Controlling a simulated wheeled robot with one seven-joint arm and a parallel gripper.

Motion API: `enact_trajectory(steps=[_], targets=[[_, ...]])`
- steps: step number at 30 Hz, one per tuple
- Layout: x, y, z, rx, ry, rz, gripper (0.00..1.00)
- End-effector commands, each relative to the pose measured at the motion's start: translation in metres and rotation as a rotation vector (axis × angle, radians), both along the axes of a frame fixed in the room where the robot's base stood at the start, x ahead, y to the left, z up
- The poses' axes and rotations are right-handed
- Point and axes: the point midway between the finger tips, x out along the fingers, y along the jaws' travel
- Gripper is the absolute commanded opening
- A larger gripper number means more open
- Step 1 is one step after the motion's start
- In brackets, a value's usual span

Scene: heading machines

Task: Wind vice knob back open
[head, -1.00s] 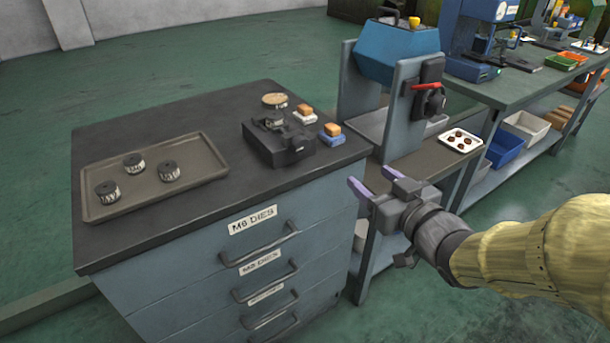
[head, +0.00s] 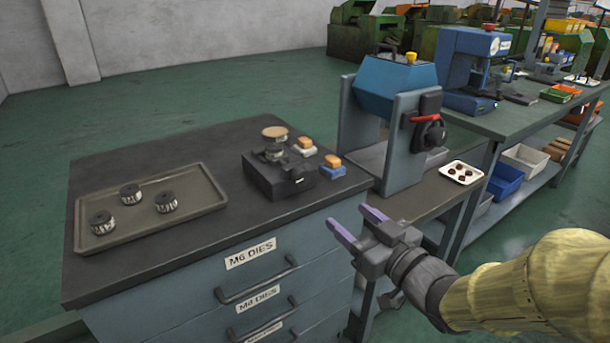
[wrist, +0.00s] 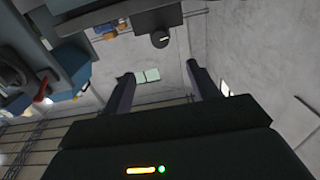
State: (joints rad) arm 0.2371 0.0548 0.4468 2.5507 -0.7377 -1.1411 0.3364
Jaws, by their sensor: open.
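The small black vice (head: 268,180) sits on the dark top of the grey-blue drawer cabinet (head: 240,245), near its right side. A dark round part, probably its knob (head: 293,172), shows at its front right. A grey metal cylinder (head: 275,152) stands at the vice, with a tan round disc (head: 274,132) above or behind it. My gripper (head: 353,221) is open and empty, in front of the cabinet's right edge. It is to the right of the vice and clear of it.
A brown tray (head: 212,190) with three ridged dark dies lies left of the vice. Two small brushes (head: 333,161) lie right of it. A blue-topped machine (head: 397,85) stands close on the right, beside a white tray (head: 474,165) of small parts. Floor is open behind the cabinet.

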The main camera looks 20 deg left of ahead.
Motion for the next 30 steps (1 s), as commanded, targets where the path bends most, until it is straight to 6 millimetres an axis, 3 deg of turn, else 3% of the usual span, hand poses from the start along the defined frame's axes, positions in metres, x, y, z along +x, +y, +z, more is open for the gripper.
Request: enact_trajectory(steps=[20,30], targets=[[0.028,0.035,0.003,-0.003,0.006,0.0,0.59],[0.067,0.081,-0.001,-0.002,0.002,0.0,0.59]])
